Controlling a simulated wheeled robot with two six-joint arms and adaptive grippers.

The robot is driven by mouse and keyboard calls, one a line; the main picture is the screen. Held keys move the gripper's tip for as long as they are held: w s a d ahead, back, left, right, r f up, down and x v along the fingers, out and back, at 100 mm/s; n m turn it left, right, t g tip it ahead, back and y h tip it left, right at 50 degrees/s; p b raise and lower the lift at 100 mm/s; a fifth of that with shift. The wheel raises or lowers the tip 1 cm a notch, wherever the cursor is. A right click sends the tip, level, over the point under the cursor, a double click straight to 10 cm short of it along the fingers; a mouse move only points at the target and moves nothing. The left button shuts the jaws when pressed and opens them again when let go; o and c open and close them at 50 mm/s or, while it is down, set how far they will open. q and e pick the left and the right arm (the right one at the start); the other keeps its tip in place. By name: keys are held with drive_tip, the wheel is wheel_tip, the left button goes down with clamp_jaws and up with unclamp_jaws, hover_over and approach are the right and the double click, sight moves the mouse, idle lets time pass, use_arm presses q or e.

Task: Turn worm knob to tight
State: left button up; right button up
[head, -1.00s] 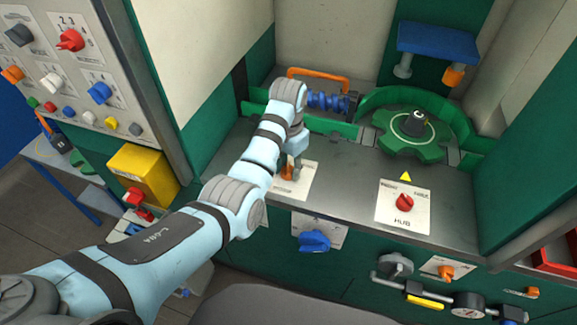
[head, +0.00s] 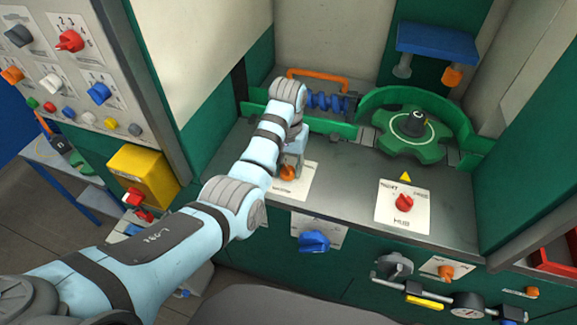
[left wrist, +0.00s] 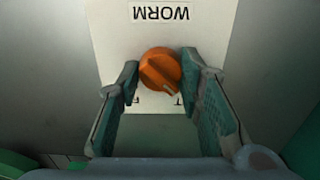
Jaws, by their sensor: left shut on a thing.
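The orange worm knob (left wrist: 160,68) sits on a white plate (left wrist: 110,30) lettered WORM, upside down in the left wrist view. A pale mark on the knob points down and right in that view, near a partly visible T; another letter shows to its left. In the head view the knob (head: 287,173) is partly covered by my left gripper (head: 289,166), which points down at it. My left gripper is shut on the knob, with a finger on either side in the left wrist view (left wrist: 161,66). My right gripper is not in view.
A blue worm screw (head: 327,102) and a green toothed wheel (head: 420,148) lie behind the grey ledge. A red HUB knob (head: 403,202) is to the right, and a blue knob (head: 314,242) is on the front below. A yellow box (head: 143,176) stands left.

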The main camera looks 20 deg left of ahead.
use_arm(q)
drive_tip(key=shift+w+r, duration=0.1)
drive_tip(key=o, duration=1.2)
